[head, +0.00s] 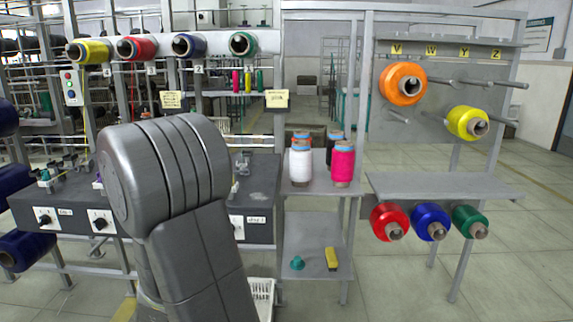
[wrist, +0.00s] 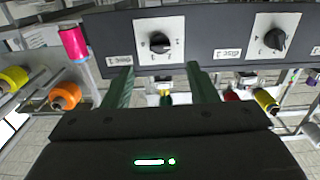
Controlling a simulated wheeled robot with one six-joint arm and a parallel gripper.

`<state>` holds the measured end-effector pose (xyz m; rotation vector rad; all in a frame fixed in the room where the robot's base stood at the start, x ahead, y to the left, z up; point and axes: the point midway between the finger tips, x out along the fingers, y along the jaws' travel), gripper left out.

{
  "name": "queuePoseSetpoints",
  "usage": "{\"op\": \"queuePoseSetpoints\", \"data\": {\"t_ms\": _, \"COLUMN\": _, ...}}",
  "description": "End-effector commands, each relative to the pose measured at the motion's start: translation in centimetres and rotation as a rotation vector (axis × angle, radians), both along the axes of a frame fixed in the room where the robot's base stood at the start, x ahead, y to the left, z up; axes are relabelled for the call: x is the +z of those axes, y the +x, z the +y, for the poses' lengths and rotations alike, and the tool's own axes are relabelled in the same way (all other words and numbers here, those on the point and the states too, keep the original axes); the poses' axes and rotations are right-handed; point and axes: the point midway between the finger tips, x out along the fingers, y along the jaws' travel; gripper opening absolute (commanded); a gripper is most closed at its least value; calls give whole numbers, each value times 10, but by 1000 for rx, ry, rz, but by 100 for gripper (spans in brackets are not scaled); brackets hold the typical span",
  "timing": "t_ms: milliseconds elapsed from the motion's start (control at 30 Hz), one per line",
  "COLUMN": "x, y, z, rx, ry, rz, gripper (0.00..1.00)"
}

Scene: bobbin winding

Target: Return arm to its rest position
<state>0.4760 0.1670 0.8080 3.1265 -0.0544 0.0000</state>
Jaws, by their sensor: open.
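My gripper (wrist: 160,88) shows in the wrist view, with its two green fingers spread apart and nothing between them. The fingers point toward the front face of the dark winder panel (wrist: 205,57), which carries a left dial (wrist: 160,43) and a right dial (wrist: 275,39) on white plates. In the head view my grey arm stands in front of the dark winder bench (head: 262,188) and hides its middle. My gripper is hidden there behind the arm.
A cart shelf (head: 318,185) holds white (head: 300,162) and pink (head: 343,163) spools. To the right, a rack (head: 440,186) carries orange (head: 402,84), yellow (head: 467,122), red, blue and green spools. Coloured spools hang along the upper left. Floor at the right front is clear.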

Motion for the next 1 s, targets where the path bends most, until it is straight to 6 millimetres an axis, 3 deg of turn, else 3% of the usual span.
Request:
{"op": "queuePoseSetpoints", "data": {"t_ms": 500, "x": -1, "y": 99, "z": -5, "rx": -2, "ry": 8, "rz": -1, "gripper": 53}}
{"op": "queuePoseSetpoints", "data": {"t_ms": 1000, "x": -2, "y": 95, "z": -2, "rx": 1, "ry": 508, "rz": -19, "gripper": 53}}
